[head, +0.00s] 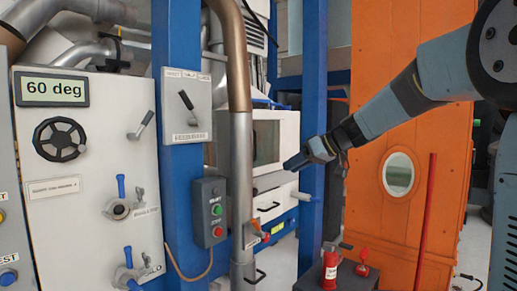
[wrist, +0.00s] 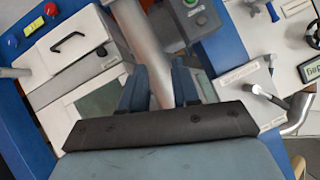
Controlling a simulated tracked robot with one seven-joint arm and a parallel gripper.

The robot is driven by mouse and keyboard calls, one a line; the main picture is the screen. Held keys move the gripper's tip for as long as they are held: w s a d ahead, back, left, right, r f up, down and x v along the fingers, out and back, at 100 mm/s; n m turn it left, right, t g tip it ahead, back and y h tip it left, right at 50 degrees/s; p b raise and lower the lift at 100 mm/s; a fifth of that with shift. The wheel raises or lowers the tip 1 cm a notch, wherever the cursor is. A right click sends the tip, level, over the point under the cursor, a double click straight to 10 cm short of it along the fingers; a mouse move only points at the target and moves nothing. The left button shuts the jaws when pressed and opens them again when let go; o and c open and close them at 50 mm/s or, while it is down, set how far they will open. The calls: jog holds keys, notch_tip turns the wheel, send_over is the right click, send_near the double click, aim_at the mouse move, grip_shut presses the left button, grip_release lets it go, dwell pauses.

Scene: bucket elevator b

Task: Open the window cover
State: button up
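A white-framed window (head: 266,142) is set in the white machine behind the blue posts in the head view. Its glass looks grey, and the vertical pipe and a post hide parts of its surroundings. I cannot tell for sure which part is the window cover. My gripper (head: 293,162) is in front of the machine, just right of and below the window. In the wrist view my gripper (wrist: 160,88) has its two blue fingers apart, with nothing held between them. Grey glassy panes (wrist: 93,110) show beside the fingers there.
A metal pipe (head: 241,165) and blue posts (head: 312,100) stand close to my gripper. A white drawer front with a black handle (head: 268,207) is below the window. An orange housing (head: 440,130) with an oval window (head: 398,174) stands right. A red extinguisher (head: 330,270) is below.

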jog(key=w+a+r+n+t+y, duration=0.1)
jog(key=w+a+n+y, duration=0.15)
jog(key=w, duration=0.85)
jog(key=n+t+y, duration=0.1)
jog(key=t+y, duration=0.1)
jog(key=y, duration=0.1)
send_near(255, 157)
jog(key=s+d+r, duration=0.1)
jog(key=d+r, duration=0.2)
jog(key=r, duration=0.1)
jog(key=x, duration=1.3)
jog(key=shift+w+a+r, duration=0.1)
jog(key=shift+w+a, duration=0.05)
grip_shut()
